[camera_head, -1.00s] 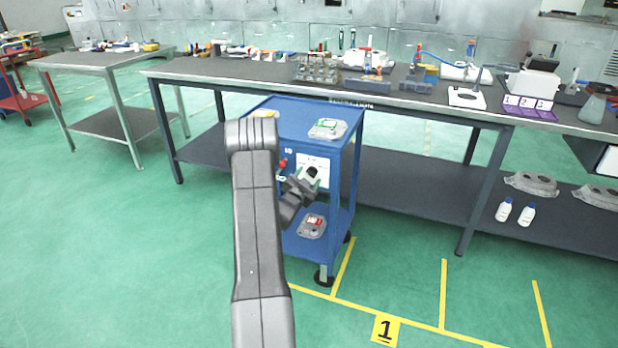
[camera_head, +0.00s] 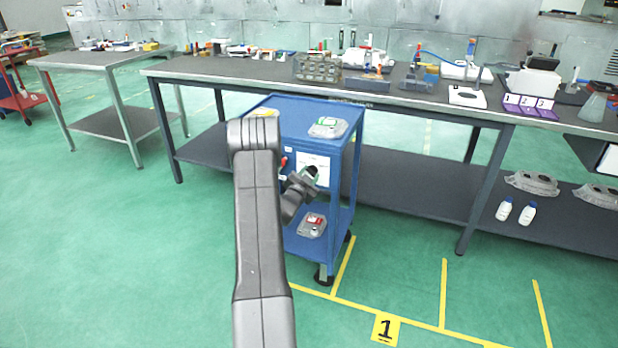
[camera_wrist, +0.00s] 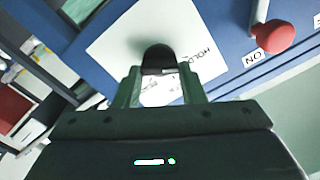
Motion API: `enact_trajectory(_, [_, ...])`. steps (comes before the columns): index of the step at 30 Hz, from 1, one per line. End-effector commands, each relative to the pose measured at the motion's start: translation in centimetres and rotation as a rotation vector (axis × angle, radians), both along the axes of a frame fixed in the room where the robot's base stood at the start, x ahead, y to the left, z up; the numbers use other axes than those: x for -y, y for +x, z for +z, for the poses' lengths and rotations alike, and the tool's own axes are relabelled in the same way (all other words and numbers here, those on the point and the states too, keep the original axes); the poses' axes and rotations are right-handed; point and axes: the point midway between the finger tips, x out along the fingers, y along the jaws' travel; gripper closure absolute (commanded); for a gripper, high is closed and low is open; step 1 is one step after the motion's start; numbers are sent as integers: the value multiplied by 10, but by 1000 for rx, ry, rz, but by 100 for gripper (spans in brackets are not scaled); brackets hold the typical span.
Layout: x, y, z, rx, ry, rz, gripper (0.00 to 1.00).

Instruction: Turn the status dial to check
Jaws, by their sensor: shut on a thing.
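The status dial is a black knob (camera_wrist: 158,57) on a white plate (camera_wrist: 110,50) on the blue cart's side. The word HOLD is printed on the plate to the right of the knob in the wrist view. Other print lies between my fingers and is too small to read. My gripper (camera_wrist: 163,80) is shut on the knob, with one finger on each side of it. In the head view my gripper (camera_head: 308,178) is at the cart's front panel, over the white plate (camera_head: 318,160), and hides the knob there.
A red-ended lever (camera_wrist: 279,37) sits near an ON label, right of the plate in the wrist view. The blue cart (camera_head: 290,115) carries a grey casting (camera_head: 328,128) on top and another (camera_head: 312,226) below. A long workbench (camera_head: 430,97) stands behind.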

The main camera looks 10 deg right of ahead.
Motion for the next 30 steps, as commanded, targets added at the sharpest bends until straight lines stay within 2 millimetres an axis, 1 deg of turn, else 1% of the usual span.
enact_trajectory(1, [0, 0, -3, 9, 12, -1, 86])
enact_trajectory(11, [1, -1, -9, 126, 180, 0, 86])
enact_trajectory(30, [2, -1, -10, 439, 646, 0, 86])
